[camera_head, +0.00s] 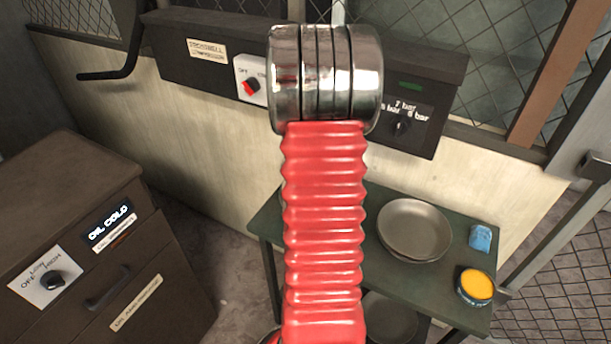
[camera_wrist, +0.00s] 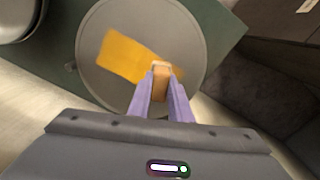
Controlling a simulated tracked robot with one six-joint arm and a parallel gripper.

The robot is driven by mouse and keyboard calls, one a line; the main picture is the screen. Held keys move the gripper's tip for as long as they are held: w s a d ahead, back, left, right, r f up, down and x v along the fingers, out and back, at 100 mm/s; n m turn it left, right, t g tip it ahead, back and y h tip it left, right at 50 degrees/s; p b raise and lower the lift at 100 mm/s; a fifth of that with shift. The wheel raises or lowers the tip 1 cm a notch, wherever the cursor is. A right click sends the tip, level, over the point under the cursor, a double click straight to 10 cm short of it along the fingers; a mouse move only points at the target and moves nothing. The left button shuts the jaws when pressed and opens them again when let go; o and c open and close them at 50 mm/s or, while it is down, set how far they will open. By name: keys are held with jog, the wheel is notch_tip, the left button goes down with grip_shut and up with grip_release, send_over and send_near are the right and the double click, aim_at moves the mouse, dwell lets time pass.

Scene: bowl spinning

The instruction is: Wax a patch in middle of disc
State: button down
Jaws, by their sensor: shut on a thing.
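The grey disc (camera_wrist: 185,45) lies under my gripper on the green table in the wrist view. A yellow-orange wax patch (camera_wrist: 120,55) is smeared across it from the left toward the middle. My gripper (camera_wrist: 161,75) has purple fingers, shut on a small orange-tan block (camera_wrist: 161,68). The block is over the disc at the right end of the patch; whether it touches the disc is hard to tell. In the head view, my red arm hides the gripper and part of the table.
On the green table (camera_head: 460,210) are stacked grey bowls (camera_head: 415,228), a blue cloth-like item (camera_head: 480,238) and a tin with yellow contents (camera_head: 477,285). A brown cabinet (camera_head: 80,240) stands at left. A dark control box (camera_head: 200,50) runs along the wall.

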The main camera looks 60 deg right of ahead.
jog(key=shift+f, duration=0.1)
dwell(0.3)
jog(key=shift+w+a, duration=0.2)
jog(key=shift+w, duration=1.85)
jog(key=shift+d, duration=0.1)
jog(key=shift+d, duration=0.6)
jog(key=shift+s+d, duration=0.2)
jog(key=shift+s, duration=1.75)
